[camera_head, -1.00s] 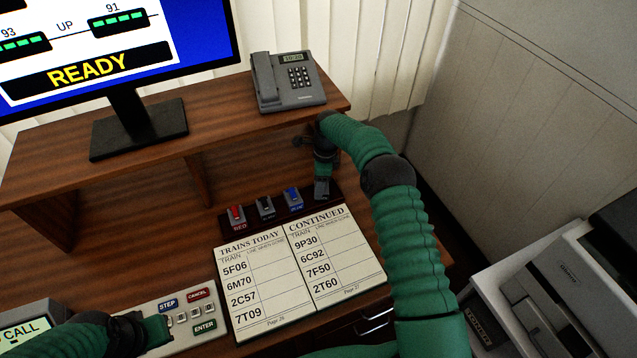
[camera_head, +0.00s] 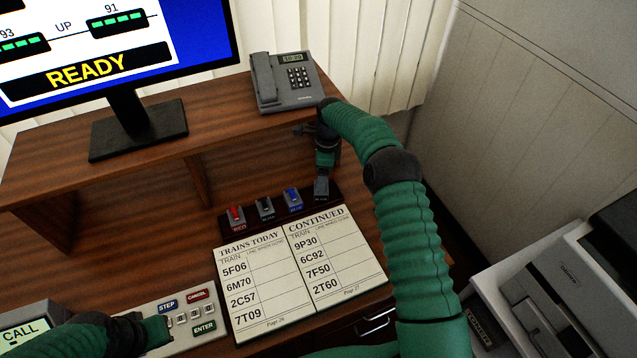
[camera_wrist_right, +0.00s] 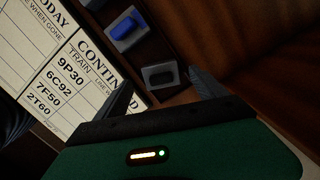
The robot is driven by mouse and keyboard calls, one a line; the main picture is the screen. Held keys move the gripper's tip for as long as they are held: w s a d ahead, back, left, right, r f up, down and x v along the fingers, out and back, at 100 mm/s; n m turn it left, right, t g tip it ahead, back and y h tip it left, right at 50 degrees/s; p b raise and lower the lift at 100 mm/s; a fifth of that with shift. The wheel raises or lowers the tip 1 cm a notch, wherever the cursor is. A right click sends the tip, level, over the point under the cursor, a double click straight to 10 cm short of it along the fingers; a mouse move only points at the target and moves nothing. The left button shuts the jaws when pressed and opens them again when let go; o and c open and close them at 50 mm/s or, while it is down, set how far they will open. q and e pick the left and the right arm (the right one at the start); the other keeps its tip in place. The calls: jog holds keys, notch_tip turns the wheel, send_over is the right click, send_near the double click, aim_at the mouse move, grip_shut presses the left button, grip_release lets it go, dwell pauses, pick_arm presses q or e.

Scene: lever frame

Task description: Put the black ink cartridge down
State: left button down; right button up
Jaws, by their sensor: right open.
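A dark tray (camera_head: 336,196) behind the open book holds a row of small grey blocks with coloured tops. One has a red top (camera_head: 235,215), one a black top (camera_head: 264,207) and one a blue top (camera_head: 292,199). My right gripper (camera_wrist_right: 160,75) is open over the right end of the row. In the right wrist view a grey block with a black top (camera_wrist_right: 159,76) sits between its separated fingers, beside the blue one (camera_wrist_right: 124,30). I cannot tell whether a finger touches it. My left gripper (camera_head: 165,330) is over the keypad; its fingers are unclear.
The open book (camera_head: 300,270) lies in front of the tray. A keypad panel (camera_head: 205,315) is at the lower left. A raised shelf with a telephone (camera_head: 287,82) and a monitor stand (camera_head: 135,130) is behind. A printer (camera_head: 560,300) stands at the right.

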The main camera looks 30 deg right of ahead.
notch_tip(320, 180, up, 7)
jog(key=s+a+r+n, duration=0.2)
jog(key=s+a+n, duration=0.25)
jog(key=n, duration=0.25)
jog(key=s+a+n+t, duration=0.1)
jog(key=s+a+n, duration=0.2)
jog(key=s+n, duration=0.5)
jog(key=s+a+f+n+t+h, duration=0.1)
jog(key=s+a+n, duration=0.2)
jog(key=s+n, duration=0.5)
jog(key=s, duration=0.9)
jog(key=shift+s+a, duration=0.35)
jog(key=shift+f, duration=0.1)
